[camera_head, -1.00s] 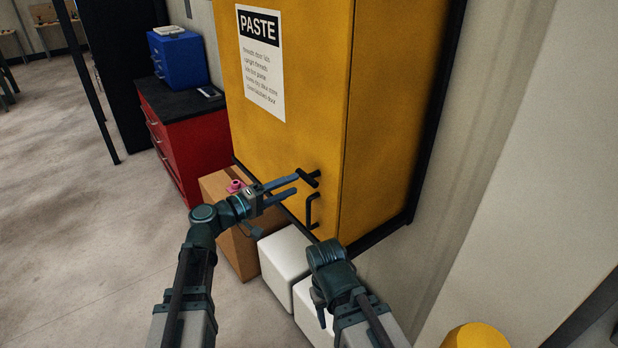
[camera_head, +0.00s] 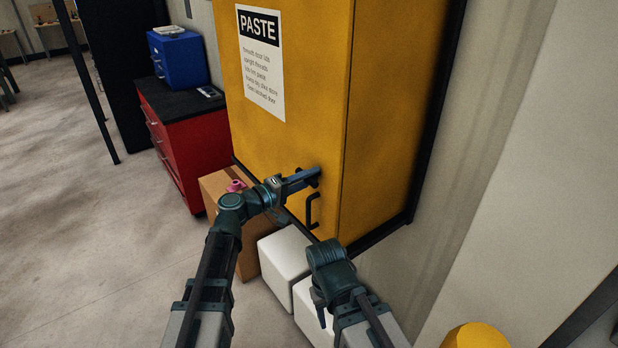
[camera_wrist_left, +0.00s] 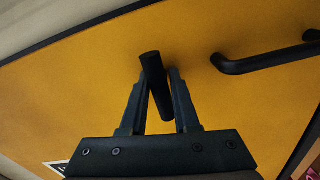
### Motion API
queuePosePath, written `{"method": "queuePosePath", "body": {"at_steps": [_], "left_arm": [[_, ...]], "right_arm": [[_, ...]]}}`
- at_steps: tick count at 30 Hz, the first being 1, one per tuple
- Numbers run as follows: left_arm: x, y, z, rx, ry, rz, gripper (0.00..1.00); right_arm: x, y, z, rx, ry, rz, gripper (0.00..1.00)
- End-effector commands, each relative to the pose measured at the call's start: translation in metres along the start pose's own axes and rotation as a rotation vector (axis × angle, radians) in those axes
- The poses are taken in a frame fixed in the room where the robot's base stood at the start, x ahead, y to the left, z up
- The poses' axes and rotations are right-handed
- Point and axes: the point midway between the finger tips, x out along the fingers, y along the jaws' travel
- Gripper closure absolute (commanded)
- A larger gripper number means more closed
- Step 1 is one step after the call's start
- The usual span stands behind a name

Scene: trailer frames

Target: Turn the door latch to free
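The door latch (camera_head: 316,173), a short black bar, is on the yellow cabinet door (camera_head: 285,135), mostly hidden by my left gripper in the head view. In the left wrist view the latch (camera_wrist_left: 156,84) stands slightly tilted between the two fingers. My left gripper (camera_head: 308,178) has its fingers drawn in around the bar, with one on each side; it also shows in the left wrist view (camera_wrist_left: 159,85). My right gripper (camera_head: 320,308) hangs low in front of the white boxes, away from the door; its fingers are mostly hidden.
A fixed black pull handle (camera_head: 312,210) sits just below the latch, and shows right of it in the wrist view (camera_wrist_left: 265,60). A red drawer unit (camera_head: 195,150) is at left.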

Motion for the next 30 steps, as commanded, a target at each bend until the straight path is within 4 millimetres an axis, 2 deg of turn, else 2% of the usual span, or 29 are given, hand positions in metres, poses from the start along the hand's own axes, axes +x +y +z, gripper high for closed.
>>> {"method": "queuePosePath", "body": {"at_steps": [1, 4, 17, 23, 30], "left_arm": [[-0.0001, -0.0003, -0.0003, 0.001, 0.001, -0.001, 0.84], [-0.0001, -0.0004, -0.0003, 0.001, 0.001, -0.001, 1.00], [-0.0001, -0.0005, -0.0004, 0.038, 0.001, -0.002, 1.00], [-0.0001, -0.0007, -0.0006, 0.154, 0.001, -0.001, 1.00], [-0.0001, -0.0010, -0.0007, 0.373, 0.001, -0.001, 1.00]], "right_arm": [[0.0000, 0.0000, 0.0000, 0.000, 0.000, 0.000, 0.50], [0.0000, 0.0000, 0.0000, 0.000, 0.000, 0.000, 0.50], [0.0001, 0.0000, 0.0000, 0.000, 0.000, 0.000, 0.50], [0.0003, 0.0000, 0.0000, 0.000, 0.000, 0.000, 0.50], [0.0006, 0.0000, 0.0000, 0.000, 0.000, 0.000, 0.50]]}}
